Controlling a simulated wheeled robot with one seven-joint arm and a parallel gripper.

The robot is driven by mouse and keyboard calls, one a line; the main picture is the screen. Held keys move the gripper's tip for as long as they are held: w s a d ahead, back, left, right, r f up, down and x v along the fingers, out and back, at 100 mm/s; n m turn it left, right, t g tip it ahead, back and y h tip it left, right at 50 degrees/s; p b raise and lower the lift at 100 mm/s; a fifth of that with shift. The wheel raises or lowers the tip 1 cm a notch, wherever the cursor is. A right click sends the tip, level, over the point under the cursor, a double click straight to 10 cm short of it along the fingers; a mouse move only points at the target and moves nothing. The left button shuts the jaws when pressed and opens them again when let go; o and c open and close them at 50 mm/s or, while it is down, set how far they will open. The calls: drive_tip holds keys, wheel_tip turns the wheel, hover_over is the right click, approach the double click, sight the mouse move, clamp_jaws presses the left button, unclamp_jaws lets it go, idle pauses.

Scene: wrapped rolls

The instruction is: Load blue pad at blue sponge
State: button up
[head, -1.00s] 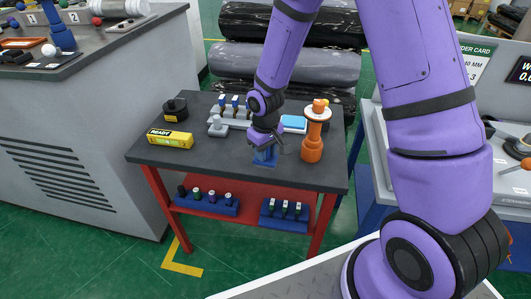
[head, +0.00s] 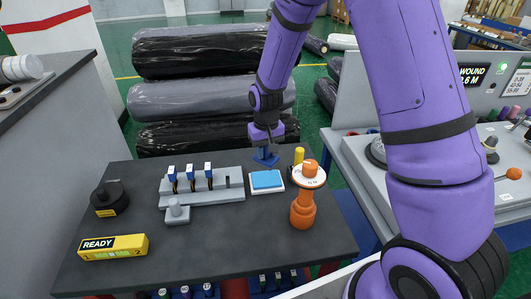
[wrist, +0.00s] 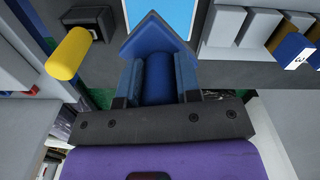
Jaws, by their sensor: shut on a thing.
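My gripper (head: 266,146) is shut on the upright handle of the blue pad (head: 265,158), a dark blue tool with a wide pointed foot. In the wrist view the handle sits between both fingers (wrist: 158,82), and the pad's foot (wrist: 157,38) points toward the top of the picture. The blue sponge (head: 267,179) is a light blue block in a white tray on the dark table. It also shows at the top of the wrist view (wrist: 165,10). In the head view the pad appears just beyond the sponge, near the table's far edge; its exact height is unclear.
An orange stand (head: 303,211) with a white disc and a yellow-topped post (head: 299,156) are right of the sponge. A grey rack (head: 202,192) with several blue-topped tools is left. A yellow READY box (head: 113,247) and a black round item (head: 109,198) lie further left.

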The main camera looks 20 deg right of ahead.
sight(266, 164)
drive_tip(key=shift+f, duration=2.8)
drive_tip(key=shift+s+f, duration=0.1)
drive_tip(key=shift+f, duration=0.45)
drive_tip(key=shift+r, duration=0.1)
drive_tip(key=shift+r, duration=3.4)
